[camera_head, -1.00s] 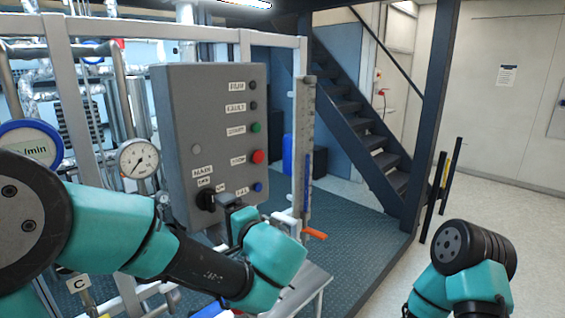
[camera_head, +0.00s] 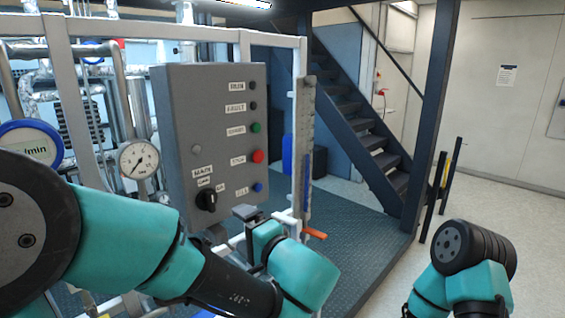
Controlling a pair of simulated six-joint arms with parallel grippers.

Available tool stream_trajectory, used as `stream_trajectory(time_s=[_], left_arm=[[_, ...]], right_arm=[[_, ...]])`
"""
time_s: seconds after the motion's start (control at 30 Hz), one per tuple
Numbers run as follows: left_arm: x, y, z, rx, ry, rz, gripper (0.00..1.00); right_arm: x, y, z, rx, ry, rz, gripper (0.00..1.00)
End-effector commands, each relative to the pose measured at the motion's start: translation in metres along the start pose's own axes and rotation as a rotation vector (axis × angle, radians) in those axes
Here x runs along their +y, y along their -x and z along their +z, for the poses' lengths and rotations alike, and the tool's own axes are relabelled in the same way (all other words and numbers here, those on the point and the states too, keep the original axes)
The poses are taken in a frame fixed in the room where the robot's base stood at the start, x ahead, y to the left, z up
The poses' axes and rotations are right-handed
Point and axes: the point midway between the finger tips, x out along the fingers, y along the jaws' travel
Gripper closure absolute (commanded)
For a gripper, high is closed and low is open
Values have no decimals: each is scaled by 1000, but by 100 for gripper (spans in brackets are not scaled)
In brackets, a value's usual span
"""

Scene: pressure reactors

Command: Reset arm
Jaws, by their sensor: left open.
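My left arm comes in from the left across the lower part of the view. My left gripper (camera_head: 245,213) is in front of the lower right part of the grey control box (camera_head: 190,110), below the blue button. It holds nothing that I can see, and its fingers are small and partly hidden by the wrist. The black main switch knob (camera_head: 206,200) is to the left of the gripper, apart from it. My right arm shows at the lower right, but its gripper is out of the picture.
A pressure gauge (camera_head: 139,159) and a blue-rimmed flow meter (camera_head: 30,148) are left of the box. An orange-handled valve (camera_head: 315,233) is right of my left wrist. A white frame (camera_head: 299,120) surrounds the box. Stairs (camera_head: 365,135) stand behind; floor at the right is open.

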Motion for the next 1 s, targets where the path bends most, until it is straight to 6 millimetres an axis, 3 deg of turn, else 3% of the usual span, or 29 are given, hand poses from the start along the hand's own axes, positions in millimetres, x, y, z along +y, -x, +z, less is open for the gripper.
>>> stream_trajectory(time_s=[1.0], left_arm=[[0,-149,1,-5,0,0,13]], right_arm=[[0,0,0,0,0,0,100]])
